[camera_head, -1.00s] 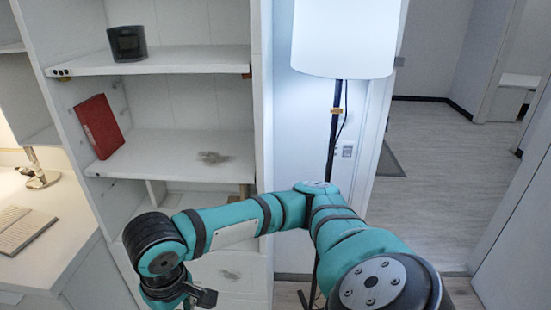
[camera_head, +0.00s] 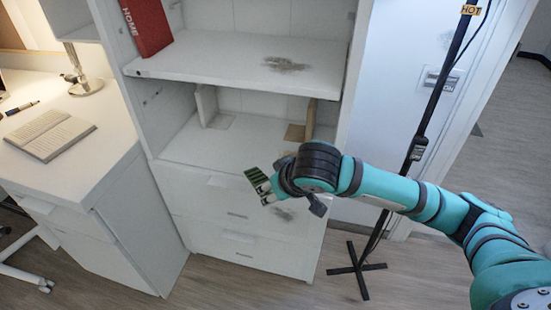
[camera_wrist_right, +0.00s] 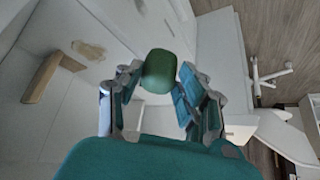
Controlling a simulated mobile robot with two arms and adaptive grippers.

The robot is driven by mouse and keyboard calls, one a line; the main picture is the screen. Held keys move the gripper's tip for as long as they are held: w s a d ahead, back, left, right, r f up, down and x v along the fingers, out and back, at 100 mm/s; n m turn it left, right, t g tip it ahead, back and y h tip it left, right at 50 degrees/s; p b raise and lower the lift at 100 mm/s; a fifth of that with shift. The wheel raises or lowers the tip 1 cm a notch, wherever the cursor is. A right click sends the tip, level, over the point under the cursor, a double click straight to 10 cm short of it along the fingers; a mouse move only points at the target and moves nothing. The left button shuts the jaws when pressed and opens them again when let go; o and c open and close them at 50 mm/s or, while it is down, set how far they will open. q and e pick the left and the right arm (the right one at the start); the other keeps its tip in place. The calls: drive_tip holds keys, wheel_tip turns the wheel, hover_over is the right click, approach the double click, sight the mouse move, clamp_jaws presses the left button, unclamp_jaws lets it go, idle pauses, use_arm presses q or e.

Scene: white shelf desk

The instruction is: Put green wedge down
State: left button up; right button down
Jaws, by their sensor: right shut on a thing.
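The green wedge (camera_head: 256,179) is small and dark green in the head view, in front of the lower shelf opening near the top drawer. My right gripper (camera_head: 267,189) is shut on it and holds it in the air. In the right wrist view, the wedge (camera_wrist_right: 159,72) shows as a rounded green block between the two fingers of my right gripper (camera_wrist_right: 158,84). Part of the gripper is hidden behind my dark wrist in the head view. My left gripper is not in view.
The lower shelf (camera_head: 235,150) has free room at its front. A wooden bookend (camera_head: 300,131) stands at its right, and a pale upright piece (camera_head: 206,104) stands farther left. A red book (camera_head: 147,27) leans on the shelf above. A black lamp stand (camera_head: 357,268) is at right.

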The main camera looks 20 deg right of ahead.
drive_tip(key=w+d+f, duration=0.1)
drive_tip(key=w+d, duration=0.2)
drive_tip(key=w, duration=0.1)
drive_tip(key=w+d+f+b, duration=0.1)
drive_tip(key=w+d, duration=0.2)
drive_tip(key=w, duration=0.2)
drive_tip(key=w+d+f+b, duration=0.1)
drive_tip(key=w+d, duration=0.2)
drive_tip(key=w, duration=0.1)
drive_tip(key=shift+w+d, duration=0.1)
drive_tip(key=shift+w, duration=0.2)
drive_tip(key=f, duration=0.1)
drive_tip(key=f+b, duration=0.1)
drive_tip(key=f, duration=0.2)
drive_tip(key=shift+w+d, duration=0.2)
drive_tip(key=shift+w, duration=0.05)
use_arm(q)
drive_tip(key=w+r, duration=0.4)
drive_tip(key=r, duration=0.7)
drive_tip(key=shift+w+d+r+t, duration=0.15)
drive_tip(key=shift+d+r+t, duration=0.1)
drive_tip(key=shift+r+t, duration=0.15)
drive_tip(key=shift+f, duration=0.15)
use_arm(e)
drive_tip(key=shift+f, duration=0.1)
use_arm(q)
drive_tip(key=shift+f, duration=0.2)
use_arm(e)
drive_tip(key=c, duration=0.8)
unclamp_jaws()
